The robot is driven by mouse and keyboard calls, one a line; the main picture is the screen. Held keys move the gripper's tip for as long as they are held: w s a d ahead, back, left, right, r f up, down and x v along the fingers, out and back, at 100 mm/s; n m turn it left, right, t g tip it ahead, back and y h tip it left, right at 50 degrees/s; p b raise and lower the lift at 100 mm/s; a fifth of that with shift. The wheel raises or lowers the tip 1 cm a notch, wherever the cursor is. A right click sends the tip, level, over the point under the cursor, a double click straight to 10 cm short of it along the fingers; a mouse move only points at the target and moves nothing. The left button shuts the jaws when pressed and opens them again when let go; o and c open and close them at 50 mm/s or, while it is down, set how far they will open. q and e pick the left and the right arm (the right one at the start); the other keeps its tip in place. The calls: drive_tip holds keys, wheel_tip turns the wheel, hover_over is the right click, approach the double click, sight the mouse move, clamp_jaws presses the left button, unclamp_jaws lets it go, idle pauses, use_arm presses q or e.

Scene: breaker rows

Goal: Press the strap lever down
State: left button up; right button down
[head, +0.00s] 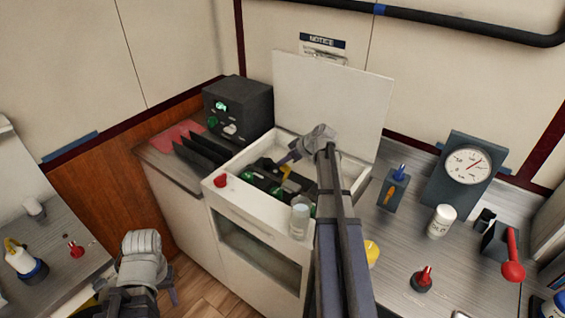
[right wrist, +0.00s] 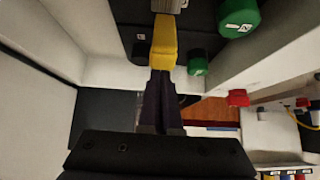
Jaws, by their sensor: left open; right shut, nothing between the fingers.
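An open white cabinet (head: 232,190) holds dark breaker blocks with green caps, and its lid (head: 330,95) stands up behind. A yellow lever (head: 286,172) shows inside among the blocks, and in the right wrist view (right wrist: 164,42) it lies straight ahead of my fingers. I take it as the strap lever. My right gripper (head: 287,160) reaches into the cabinet, shut and empty, and also shows in the right wrist view (right wrist: 162,78). Its tips are at the lever's near end; I cannot tell whether they touch. My left gripper (head: 136,287) is open, low at the left, away from the cabinet.
A red knob (head: 220,180) and a clear jar (head: 299,220) sit at the cabinet's front rim. A dark box with a green display (head: 238,107) stands at left. The right counter holds a gauge (head: 466,166), a white bottle (head: 441,221) and a red lever (head: 512,258).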

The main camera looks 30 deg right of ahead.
sight(290, 170)
drive_tip(key=s+t+b, duration=0.1)
drive_tip(key=b, duration=0.2)
drive_tip(key=s+d+f+t+y+b, duration=0.1)
drive_tip(key=s+t+b, duration=0.1)
drive_tip(key=b, duration=0.2)
drive_tip(key=s+f+t+y+b, duration=0.1)
drive_tip(key=t+b, duration=0.1)
drive_tip(key=b, duration=0.2)
drive_tip(key=shift+s+d+f, duration=0.1)
drive_tip(key=shift+s+d, duration=0.15)
drive_tip(key=shift+d, duration=0.15)
drive_tip(key=shift+s+d+t, duration=0.1)
drive_tip(key=shift+s+t, duration=0.1)
drive_tip(key=shift+t, duration=0.2)
drive_tip(key=shift+s+d+r, duration=0.1)
drive_tip(key=shift+s+r, duration=0.1)
drive_tip(key=shift+s+d+f+b, duration=0.2)
drive_tip(key=shift+s+f+b, duration=0.2)
drive_tip(key=shift+s+b, duration=0.15)
drive_tip(key=shift+r+y, duration=0.1)
drive_tip(key=shift+y, duration=0.2)
wheel_tip(290, 170, up, 10)
drive_tip(key=p, duration=1)
